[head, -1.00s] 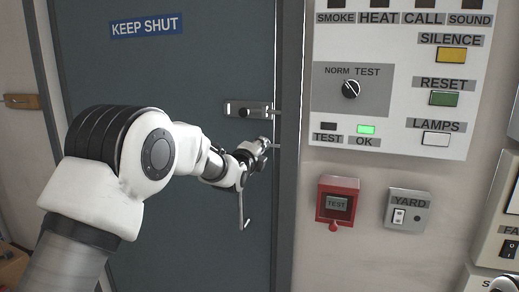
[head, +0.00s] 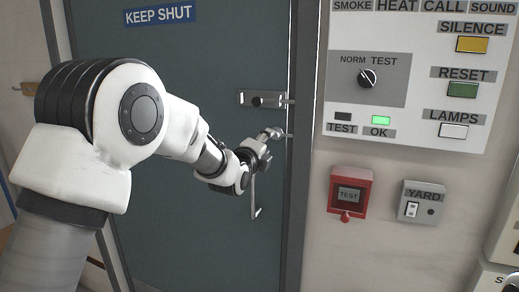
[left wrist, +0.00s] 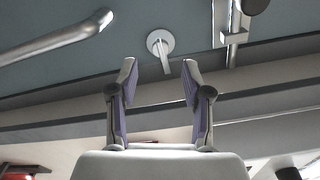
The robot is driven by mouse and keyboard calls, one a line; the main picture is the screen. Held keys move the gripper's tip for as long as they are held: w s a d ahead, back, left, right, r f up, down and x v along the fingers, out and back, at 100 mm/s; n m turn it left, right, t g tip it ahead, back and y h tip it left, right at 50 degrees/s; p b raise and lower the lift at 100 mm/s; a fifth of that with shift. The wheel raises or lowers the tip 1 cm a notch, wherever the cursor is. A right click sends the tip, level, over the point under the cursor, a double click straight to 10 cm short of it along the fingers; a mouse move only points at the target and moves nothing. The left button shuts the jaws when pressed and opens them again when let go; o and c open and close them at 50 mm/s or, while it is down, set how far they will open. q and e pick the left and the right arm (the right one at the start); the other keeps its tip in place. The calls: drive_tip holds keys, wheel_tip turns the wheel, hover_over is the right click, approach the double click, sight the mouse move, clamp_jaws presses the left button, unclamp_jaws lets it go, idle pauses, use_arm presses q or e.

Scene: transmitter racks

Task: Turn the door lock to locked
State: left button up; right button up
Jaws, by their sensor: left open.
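The dark blue-grey door (head: 200,70) fills the left of the head view. In the left wrist view, its lock (left wrist: 160,42) is a round silver plate with a small turn piece that points down the picture. My left gripper (left wrist: 159,68) is open, with one fingertip on each side of the turn piece's lower end. I cannot tell whether either finger touches it. In the head view, my left gripper (head: 272,133) is at the door's right edge and largely hides the lock. My right gripper is out of view.
A slide bolt (head: 262,99) sits just above my left gripper, and a lever handle (head: 255,200) lies below it. Right of the door frame are a switch panel (head: 440,110), a red TEST box (head: 349,194) and a grey YARD switch (head: 421,202).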

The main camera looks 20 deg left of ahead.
use_arm(q)
drive_tip(key=s, duration=0.5)
drive_tip(key=shift+s+a, duration=0.1)
drive_tip(key=shift+s, duration=0.3)
